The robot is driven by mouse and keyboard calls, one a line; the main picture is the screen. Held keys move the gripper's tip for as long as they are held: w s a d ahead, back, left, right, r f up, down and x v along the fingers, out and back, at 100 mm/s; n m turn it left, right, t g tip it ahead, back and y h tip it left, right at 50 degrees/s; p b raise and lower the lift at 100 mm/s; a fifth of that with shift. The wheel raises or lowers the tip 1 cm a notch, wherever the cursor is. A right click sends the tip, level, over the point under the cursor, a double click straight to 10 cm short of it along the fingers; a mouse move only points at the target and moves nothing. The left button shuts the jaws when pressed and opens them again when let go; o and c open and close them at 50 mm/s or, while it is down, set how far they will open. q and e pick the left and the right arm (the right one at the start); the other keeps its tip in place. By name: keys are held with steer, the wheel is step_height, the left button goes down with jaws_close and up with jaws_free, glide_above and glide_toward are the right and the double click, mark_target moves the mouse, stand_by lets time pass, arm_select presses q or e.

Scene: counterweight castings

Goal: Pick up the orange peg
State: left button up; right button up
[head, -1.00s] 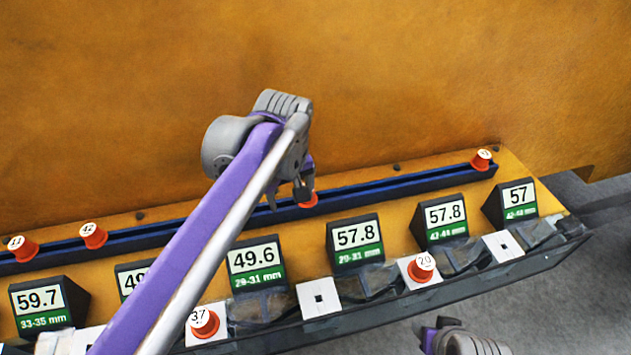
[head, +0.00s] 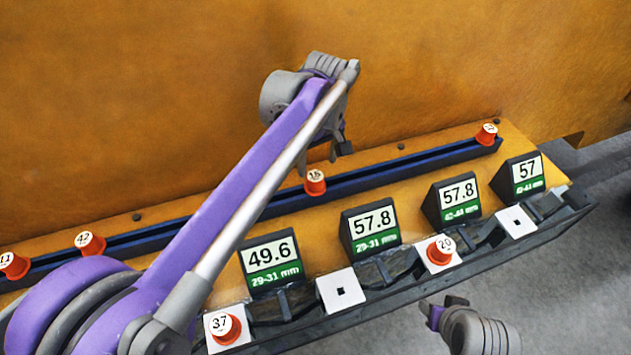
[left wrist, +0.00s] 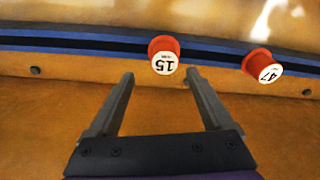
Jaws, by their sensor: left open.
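Several orange pegs with numbered white tops are in view. Peg 15 (head: 315,183) stands in the blue rail (head: 390,177); in the left wrist view peg 15 (left wrist: 163,54) is just beyond the fingertips, roughly centred between them. My left gripper (head: 336,152) is open and empty, above and behind peg 15 in the head view; its spread fingers also show in the left wrist view (left wrist: 159,76). Other pegs in the rail are 11 (head: 13,265), 42 (head: 90,243) and 47 (left wrist: 262,66). My right gripper (head: 443,305) is at the lower right, its jaw opening unclear.
Pegs 37 (head: 226,329) and 20 (head: 440,250) sit on white square pads in front. White pads with dark square holes (head: 341,290) stand empty. Angled number displays (head: 370,229) line the tray between rail and pads. An orange wall (head: 180,90) rises behind.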

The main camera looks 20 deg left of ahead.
mark_target(315, 176)
arm_select(q)
steer(key=f, duration=0.5)
steer(key=shift+s+a+f, duration=0.25)
steer(key=shift+s+f, duration=0.05)
steer(key=c, duration=1.2)
step_height(315, 176, up, 10)
steer(key=shift+r+p, duration=0.1)
steer(key=shift+p, duration=0.2)
jaws_close()
